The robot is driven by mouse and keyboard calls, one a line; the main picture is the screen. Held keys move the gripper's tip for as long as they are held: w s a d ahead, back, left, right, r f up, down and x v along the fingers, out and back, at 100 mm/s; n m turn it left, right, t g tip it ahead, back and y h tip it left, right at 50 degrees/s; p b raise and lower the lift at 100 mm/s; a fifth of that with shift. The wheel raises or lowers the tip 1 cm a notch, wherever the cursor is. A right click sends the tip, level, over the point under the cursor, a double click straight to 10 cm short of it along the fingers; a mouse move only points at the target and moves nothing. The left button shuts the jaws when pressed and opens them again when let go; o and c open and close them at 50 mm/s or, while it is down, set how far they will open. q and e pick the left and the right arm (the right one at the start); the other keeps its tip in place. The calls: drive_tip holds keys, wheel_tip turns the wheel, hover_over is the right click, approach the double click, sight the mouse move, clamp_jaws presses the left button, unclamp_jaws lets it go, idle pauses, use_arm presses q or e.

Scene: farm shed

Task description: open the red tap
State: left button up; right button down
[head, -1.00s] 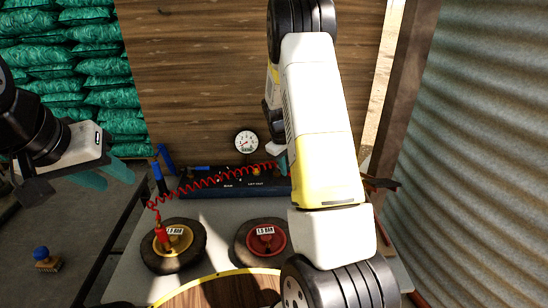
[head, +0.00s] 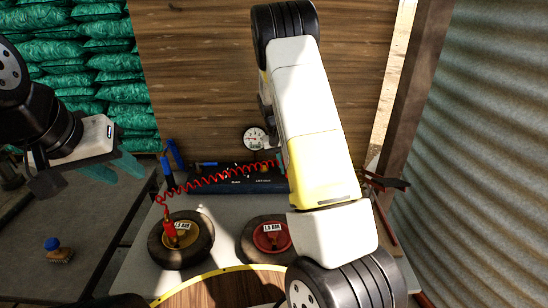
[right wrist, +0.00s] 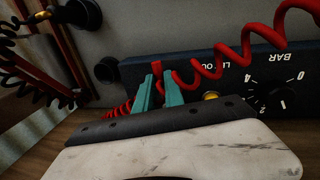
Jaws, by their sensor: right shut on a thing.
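The red tap (right wrist: 156,67) shows in the right wrist view as a small red piece at the dark blue box (right wrist: 225,75). My right gripper (right wrist: 159,82) has its two teal fingers close around this red piece, shut on it. In the head view my own right arm hides most of that gripper, and the tap cannot be made out. My left gripper (head: 105,172) hangs at the left with its teal fingers apart, empty and away from the box. The box (head: 235,182) stands at the back of the bench.
A coiled red hose (head: 215,176) runs from the box to the yellow-hubbed wheel (head: 181,252). A red-hubbed wheel (head: 258,250) lies beside it. A round gauge (head: 255,139) stands above the box. A brush (head: 58,252) lies at the left. Corrugated metal (head: 480,150) borders the right.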

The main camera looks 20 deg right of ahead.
idle(0.4)
drive_tip(key=c, duration=1.4)
unclamp_jaws()
drive_tip(key=shift+c, duration=0.2)
drive_tip(key=shift+r, duration=0.15)
wheel_tip(320, 180, up, 7)
drive_tip(key=a, duration=0.1)
drive_tip(key=shift+w+a+r, duration=0.2)
drive_tip(key=shift+a, duration=0.1)
